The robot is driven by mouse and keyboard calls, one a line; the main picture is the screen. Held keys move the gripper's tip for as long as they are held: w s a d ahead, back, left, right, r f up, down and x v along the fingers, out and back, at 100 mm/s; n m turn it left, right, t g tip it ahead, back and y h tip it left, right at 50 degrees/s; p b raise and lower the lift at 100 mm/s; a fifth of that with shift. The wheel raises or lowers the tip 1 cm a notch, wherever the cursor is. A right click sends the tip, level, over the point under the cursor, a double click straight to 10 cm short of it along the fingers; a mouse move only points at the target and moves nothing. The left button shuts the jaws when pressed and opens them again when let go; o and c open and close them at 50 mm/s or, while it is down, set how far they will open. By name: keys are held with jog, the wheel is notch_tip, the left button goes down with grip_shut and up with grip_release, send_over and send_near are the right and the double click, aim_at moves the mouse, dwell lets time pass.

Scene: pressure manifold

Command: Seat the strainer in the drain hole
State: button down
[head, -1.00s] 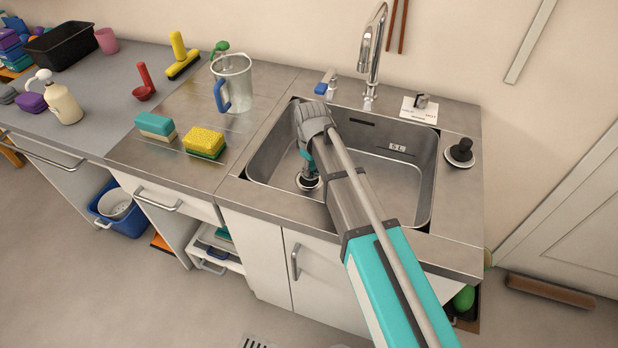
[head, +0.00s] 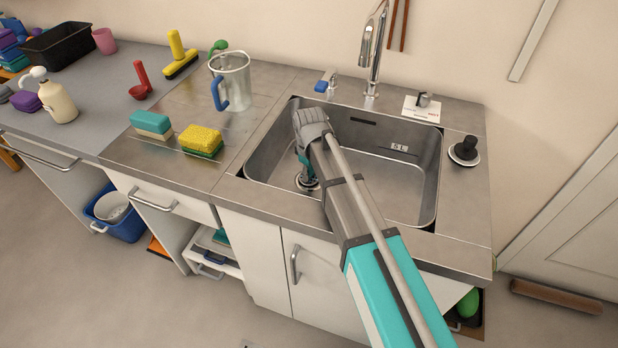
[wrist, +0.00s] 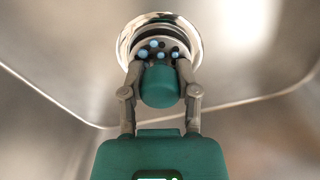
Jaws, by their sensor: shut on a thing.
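My gripper (wrist: 160,72) is shut on the green knob of the strainer (wrist: 153,54), with one finger on each side. The strainer's round head with pale blue and dark spots shows beyond the fingertips. It lies within the outline of the shiny drain ring (wrist: 196,36), and a dark band shows at the far side. I cannot tell whether it is fully down in the drain hole. In the head view my gripper (head: 307,180) points down at the drain in the sink (head: 400,185), and the strainer is mostly hidden there.
The basin's walls surround my gripper, the left wall closest. The tap (head: 372,50) stands behind. A black plunger-like stopper (head: 466,149) stands on the right rim. A jug (head: 234,80), a yellow sponge (head: 200,138) and a teal sponge (head: 152,123) stand on the left counter.

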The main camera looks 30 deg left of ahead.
jog(key=shift+f, duration=0.4)
jog(key=shift+f, duration=0.1)
jog(key=shift+c, duration=1.8)
grip_release()
jog(key=shift+r, duration=0.2)
notch_tip(320, 180, up, 12)
jog(key=p, duration=1.1)
jog(key=shift+p, duration=0.4)
